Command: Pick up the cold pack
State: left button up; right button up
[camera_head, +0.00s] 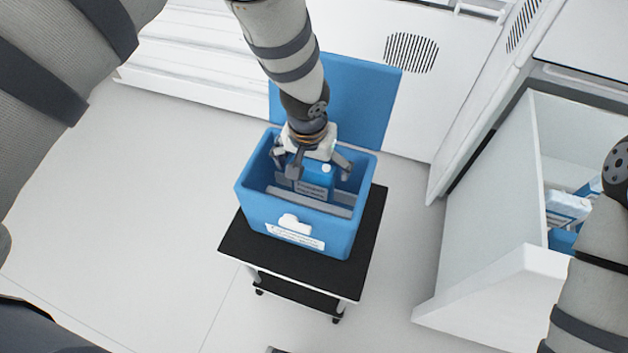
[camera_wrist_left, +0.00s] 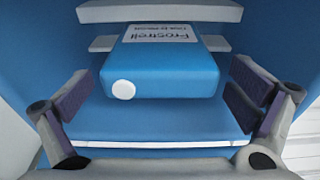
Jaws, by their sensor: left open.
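The cold pack (camera_head: 316,182) is a blue block with a white label, inside the open blue cooler box (camera_head: 345,238). It also shows in the left wrist view, blue with a round white cap (camera_wrist_left: 165,72). My left gripper (camera_head: 312,172) reaches down into the box from above. Its fingers are open, one on each side of the pack, and in the left wrist view (camera_wrist_left: 155,110) there are gaps between the fingers and the pack. My right gripper is not in view; only part of that arm shows at the right edge.
The cooler stands on a small black-topped cart (camera_head: 375,215), its blue lid (camera_head: 350,95) raised behind. At the right is an open white compartment (camera_head: 490,265) holding white and blue packs (camera_head: 566,208). Pale floor (camera_head: 150,200) lies clear to the left.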

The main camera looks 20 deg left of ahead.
pick_arm(q)
notch_tip(320, 180, down, 3)
jog(key=shift+w+f, duration=0.15)
jog(key=shift+f, duration=0.05)
jog(key=shift+r, duration=0.1)
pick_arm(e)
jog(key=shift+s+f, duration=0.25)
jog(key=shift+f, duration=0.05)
pick_arm(q)
jog(key=c, duration=1.3)
jog(key=shift+r, duration=0.1)
notch_tip(320, 180, up, 10)
jog(key=p, duration=0.3)
jog(key=shift+w, duration=0.1)
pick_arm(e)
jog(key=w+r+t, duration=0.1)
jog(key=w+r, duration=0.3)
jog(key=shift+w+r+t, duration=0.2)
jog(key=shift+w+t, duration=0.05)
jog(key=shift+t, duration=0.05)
